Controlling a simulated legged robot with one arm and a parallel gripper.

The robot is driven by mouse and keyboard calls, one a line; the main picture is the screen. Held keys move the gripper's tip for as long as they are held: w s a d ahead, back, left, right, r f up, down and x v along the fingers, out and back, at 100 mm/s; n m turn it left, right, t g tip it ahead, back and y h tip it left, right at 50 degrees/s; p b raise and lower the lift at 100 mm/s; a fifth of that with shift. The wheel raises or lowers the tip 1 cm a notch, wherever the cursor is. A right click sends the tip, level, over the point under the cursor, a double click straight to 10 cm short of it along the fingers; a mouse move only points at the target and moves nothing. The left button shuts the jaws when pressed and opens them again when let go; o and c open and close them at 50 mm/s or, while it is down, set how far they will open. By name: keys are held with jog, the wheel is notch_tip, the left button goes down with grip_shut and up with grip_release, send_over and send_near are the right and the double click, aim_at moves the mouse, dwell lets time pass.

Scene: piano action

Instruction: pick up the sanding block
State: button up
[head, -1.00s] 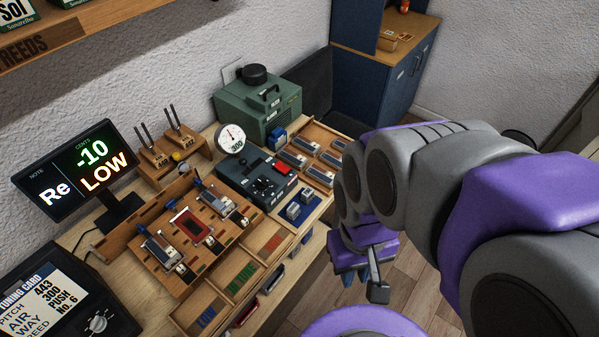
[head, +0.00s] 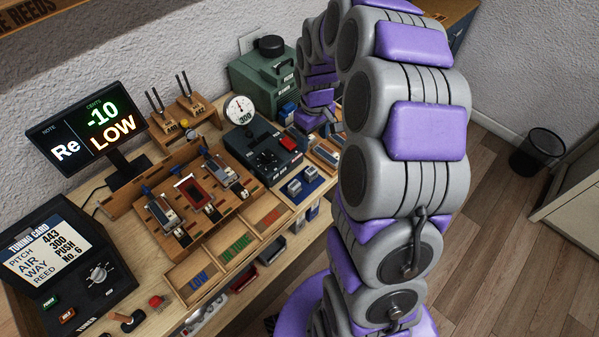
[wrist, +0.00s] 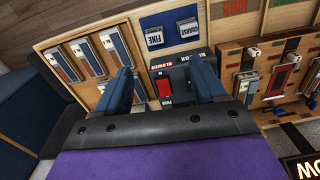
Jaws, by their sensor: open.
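Two small blocks stand side by side on a blue patch at the bench's front edge. In the wrist view one is labelled FINE (wrist: 154,37) and the other COARSE (wrist: 188,27); they look like sanding blocks. In the head view they show as one nearer block (head: 294,187) and one farther block (head: 309,173), labels too small to read. My gripper (wrist: 163,82) is open and empty, its two blue fingers apart over the dark blower box. Both blocks lie beyond the fingertips in the wrist view. In the head view my arm partly hides the gripper.
The blower box (head: 265,156) with its red switch (wrist: 164,88) is between my fingers in the wrist view. A wooden tray of reeds (wrist: 80,46) lies left there. A wooden reed rack (head: 150,190), a round gauge (head: 239,109) and a green machine (head: 262,80) crowd the bench.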

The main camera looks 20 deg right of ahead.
jog(key=w+d+f, duration=0.1)
jog(key=b, duration=0.2)
send_over(311, 170)
notch_tip(311, 170, down, 12)
jog(key=shift+s+d, duration=0.1)
jog(key=shift+d+f+b, duration=0.1)
jog(key=shift+f+b, duration=0.2)
jog(key=shift+f, duration=0.15)
jog(key=f, duration=0.1)
jog(key=f+b, duration=0.1)
jog(key=f, duration=0.2)
jog(key=shift+a+f, duration=0.3)
jog(key=shift+f, duration=0.1)
jog(key=shift+d, duration=0.15)
jog(key=shift+c, duration=0.4)
jog(key=shift+d, duration=0.1)
jog(key=shift+c, duration=0.7)
jog(key=c, duration=0.8)
